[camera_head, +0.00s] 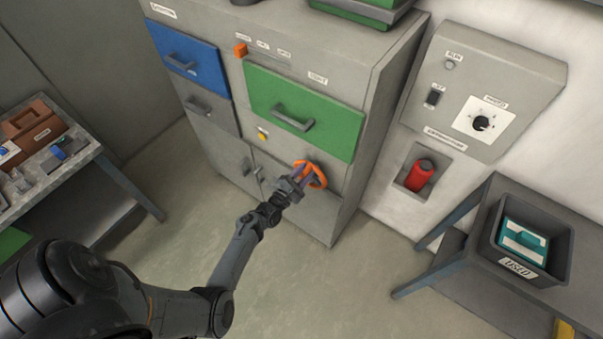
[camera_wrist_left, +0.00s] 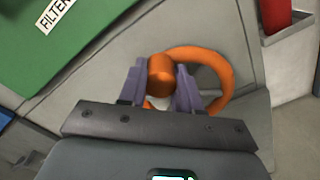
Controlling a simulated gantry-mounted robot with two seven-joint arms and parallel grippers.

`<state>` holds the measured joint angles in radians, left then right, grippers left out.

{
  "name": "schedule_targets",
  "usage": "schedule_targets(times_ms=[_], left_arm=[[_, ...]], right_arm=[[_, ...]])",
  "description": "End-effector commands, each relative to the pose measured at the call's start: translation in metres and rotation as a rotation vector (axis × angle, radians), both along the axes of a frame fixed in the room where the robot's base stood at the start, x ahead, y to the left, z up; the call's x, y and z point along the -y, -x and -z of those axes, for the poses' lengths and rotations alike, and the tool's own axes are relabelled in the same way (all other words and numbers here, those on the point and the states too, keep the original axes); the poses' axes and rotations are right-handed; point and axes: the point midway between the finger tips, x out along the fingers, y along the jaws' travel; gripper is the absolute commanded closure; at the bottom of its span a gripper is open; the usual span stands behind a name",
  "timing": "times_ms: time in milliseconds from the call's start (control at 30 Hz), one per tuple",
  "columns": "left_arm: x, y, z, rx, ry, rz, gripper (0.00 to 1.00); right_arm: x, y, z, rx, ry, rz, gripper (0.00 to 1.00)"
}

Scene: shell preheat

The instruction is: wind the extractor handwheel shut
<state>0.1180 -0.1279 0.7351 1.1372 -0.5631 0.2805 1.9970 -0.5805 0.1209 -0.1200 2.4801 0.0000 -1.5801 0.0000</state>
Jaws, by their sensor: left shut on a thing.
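The extractor handwheel (camera_head: 317,171) is an orange ring on the lower right front of the grey cabinet. In the left wrist view the handwheel (camera_wrist_left: 226,74) shows its rim and an orange knob (camera_wrist_left: 160,70) on its left side. My left gripper (camera_head: 299,176) is at the wheel. In the left wrist view its two purple fingers (camera_wrist_left: 160,85) stand on either side of the knob and are shut on it. The fingers hide part of the wheel's lower left. My right gripper is in neither view.
The grey cabinet has a blue drawer (camera_head: 188,58) and a green drawer (camera_head: 304,110) above the wheel. A red cylinder (camera_head: 420,175) sits in a wall recess to the right. A side table with a dark bin (camera_head: 562,252) stands at right, a workbench (camera_head: 84,152) at left.

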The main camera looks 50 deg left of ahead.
Motion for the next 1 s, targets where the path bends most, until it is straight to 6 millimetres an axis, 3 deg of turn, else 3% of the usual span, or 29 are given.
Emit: schedule_targets(times_ms=[167,200,333,733,1000], left_arm=[[-0.001,0.001,0.001,-0.002,0.002,-0.003,1.00],[-0.001,0.001,0.001,-0.003,0.002,-0.003,0.61],[-0.001,0.001,0.001,-0.003,0.002,-0.003,0.42],[0.001,0.006,0.001,-0.002,0.000,-0.002,0.42],[0.007,0.044,0.001,-0.005,0.001,-0.003,0.42]], right_arm=[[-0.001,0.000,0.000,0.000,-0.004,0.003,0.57],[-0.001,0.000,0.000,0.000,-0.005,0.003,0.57],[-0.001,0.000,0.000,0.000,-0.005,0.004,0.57],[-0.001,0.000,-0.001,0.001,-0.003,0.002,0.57],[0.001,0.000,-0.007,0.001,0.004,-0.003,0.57]])
